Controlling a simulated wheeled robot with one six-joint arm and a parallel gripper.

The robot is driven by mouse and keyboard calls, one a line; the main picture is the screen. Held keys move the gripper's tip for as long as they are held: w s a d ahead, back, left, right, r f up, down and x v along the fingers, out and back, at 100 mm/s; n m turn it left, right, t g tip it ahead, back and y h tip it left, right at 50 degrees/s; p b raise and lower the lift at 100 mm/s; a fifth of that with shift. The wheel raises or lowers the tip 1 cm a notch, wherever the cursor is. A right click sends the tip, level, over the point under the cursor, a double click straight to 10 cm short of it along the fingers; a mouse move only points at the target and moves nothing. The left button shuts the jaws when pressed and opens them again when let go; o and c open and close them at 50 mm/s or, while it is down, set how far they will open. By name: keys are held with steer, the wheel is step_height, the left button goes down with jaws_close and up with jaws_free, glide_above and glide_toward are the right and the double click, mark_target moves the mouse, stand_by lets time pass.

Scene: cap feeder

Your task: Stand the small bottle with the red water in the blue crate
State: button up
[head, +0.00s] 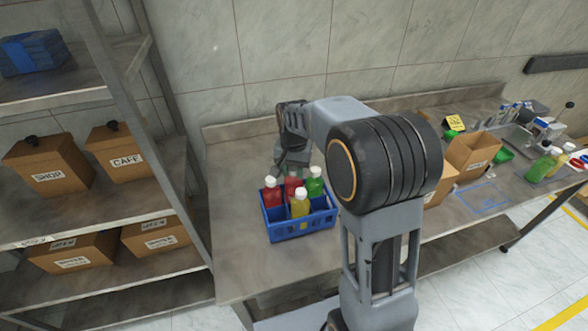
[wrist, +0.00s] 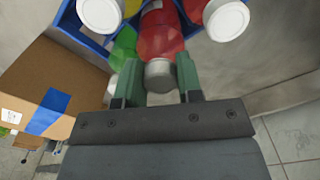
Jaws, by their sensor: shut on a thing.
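My gripper (head: 284,164) reaches down at the back of the blue crate (head: 304,231). In the wrist view my gripper (wrist: 160,80) has its green fingers shut on the cap of a small red bottle (wrist: 158,38). This red bottle (head: 292,186) appears upright in a back compartment, between its neighbours; its base is hidden, so I cannot tell whether it touches the crate floor. Another red bottle (head: 272,195) is at the crate's left, a green bottle (head: 315,186) at its right and a yellow bottle (head: 300,207) in front.
The crate stands on a steel table (head: 235,283) with free room left and in front. A shelf unit (head: 105,215) with cardboard boxes is at the left. Open cardboard boxes (head: 470,152) and more bottles (head: 541,166) stand further right on the table.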

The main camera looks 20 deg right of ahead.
steer(key=shift+f, duration=0.15)
steer(key=shift+f+b, duration=0.65)
steer(key=shift+f, duration=0.15)
steer(key=o, duration=1.2)
steer(key=shift+c, duration=0.2)
steer(key=c, duration=0.4)
steer(key=shift+o, duration=0.2)
steer(key=shift+r, duration=0.1)
step_height(320, 180, up, 11)
steer(key=p, duration=0.9)
